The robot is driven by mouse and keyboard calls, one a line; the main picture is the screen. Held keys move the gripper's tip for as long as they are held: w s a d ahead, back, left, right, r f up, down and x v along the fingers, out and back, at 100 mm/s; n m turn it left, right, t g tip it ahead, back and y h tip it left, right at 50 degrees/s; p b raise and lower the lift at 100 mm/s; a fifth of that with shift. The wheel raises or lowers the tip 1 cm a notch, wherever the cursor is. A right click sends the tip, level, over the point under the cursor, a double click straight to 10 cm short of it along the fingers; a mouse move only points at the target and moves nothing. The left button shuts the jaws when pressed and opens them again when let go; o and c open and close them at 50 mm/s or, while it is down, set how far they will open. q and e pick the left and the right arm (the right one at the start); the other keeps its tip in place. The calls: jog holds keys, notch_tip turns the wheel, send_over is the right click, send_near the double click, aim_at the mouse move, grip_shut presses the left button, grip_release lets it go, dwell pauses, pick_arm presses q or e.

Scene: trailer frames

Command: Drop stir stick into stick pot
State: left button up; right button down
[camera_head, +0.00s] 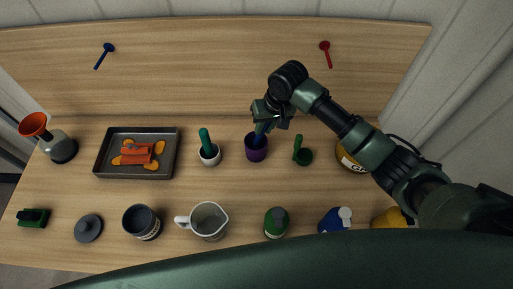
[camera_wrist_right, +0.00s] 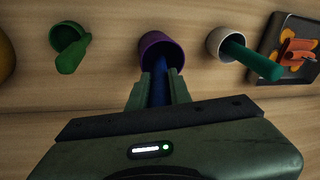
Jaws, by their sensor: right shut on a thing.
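A purple pot (camera_head: 256,149) stands on the wooden counter in the middle of the head view. It also shows at the top of the right wrist view (camera_wrist_right: 162,47). My right gripper (camera_head: 267,124) is above the pot and shut on a blue stick (camera_wrist_right: 161,88). In the right wrist view the stick's far end overlaps the pot's opening and appears to reach inside it. How deep it reaches I cannot tell. The stick's upper part is hidden between the fingers (camera_wrist_right: 160,92). My left gripper is not in view.
A white pot (camera_head: 209,155) with a green stick stands left of the purple pot. A metal tray (camera_head: 107,165), a measuring jug (camera_head: 208,221) and several bottles share the counter.

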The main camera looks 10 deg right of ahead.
jog(key=c, duration=1.2)
grip_release()
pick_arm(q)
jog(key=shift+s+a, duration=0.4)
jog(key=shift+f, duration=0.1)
pick_arm(e)
jog(key=shift+r, duration=0.1)
jog(key=b+v, duration=0.2)
jog(key=v, duration=0.4)
jog(key=shift+d+r, duration=0.1)
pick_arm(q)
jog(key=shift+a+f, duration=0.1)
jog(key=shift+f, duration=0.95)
pick_arm(e)
jog(key=shift+s+d+r, duration=0.15)
jog(key=shift+s+r, duration=0.05)
jog(key=shift+r, duration=0.5)
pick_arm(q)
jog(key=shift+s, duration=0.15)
pick_arm(e)
jog(key=shift+f, duration=0.1)
